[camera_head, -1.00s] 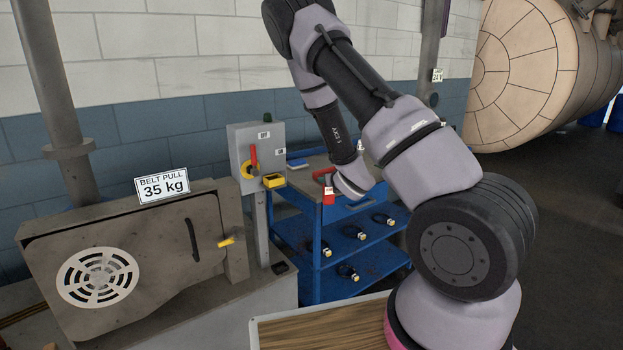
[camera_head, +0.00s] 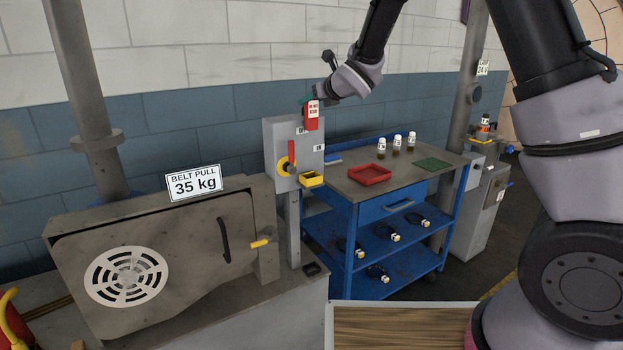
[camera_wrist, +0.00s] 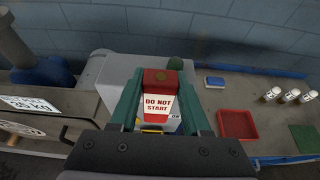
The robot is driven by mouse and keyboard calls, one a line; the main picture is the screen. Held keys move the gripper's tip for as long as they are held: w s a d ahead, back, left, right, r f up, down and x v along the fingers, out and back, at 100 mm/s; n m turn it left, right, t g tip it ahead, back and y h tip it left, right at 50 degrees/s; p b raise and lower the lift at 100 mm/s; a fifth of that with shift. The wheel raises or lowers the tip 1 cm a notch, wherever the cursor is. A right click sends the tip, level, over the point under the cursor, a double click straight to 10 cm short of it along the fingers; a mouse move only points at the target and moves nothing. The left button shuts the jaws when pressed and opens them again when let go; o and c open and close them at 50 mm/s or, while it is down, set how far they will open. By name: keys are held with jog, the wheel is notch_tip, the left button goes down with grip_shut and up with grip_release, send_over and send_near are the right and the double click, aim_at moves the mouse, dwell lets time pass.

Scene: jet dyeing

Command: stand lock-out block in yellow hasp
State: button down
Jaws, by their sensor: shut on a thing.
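The lock-out block is red with a white "DO NOT START" label (camera_wrist: 157,106). My gripper (camera_head: 309,101) is shut on this lock-out block (camera_head: 312,116) and holds it upright, in the air near the top of the grey switch box. The yellow hasp (camera_head: 311,179) is an open-topped yellow holder low on the right of the switch box (camera_head: 280,133). In the head view the block is above the hasp and apart from it. In the wrist view only a sliver of yellow shows below the block; the rest of the hasp is hidden.
A blue cart (camera_head: 343,195) stands to the right, with a red tray (camera_head: 370,175), several bottles and a green mat (camera_head: 433,164). A grey machine (camera_head: 150,255) stands to the left.

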notch_tip(320, 180, down, 18)
jog(key=shift+a+r, duration=0.1)
jog(key=shift+r, duration=0.1)
dwell(0.4)
jog(key=shift+c, duration=1.8)
grip_release()
jog(key=shift+f, duration=0.15)
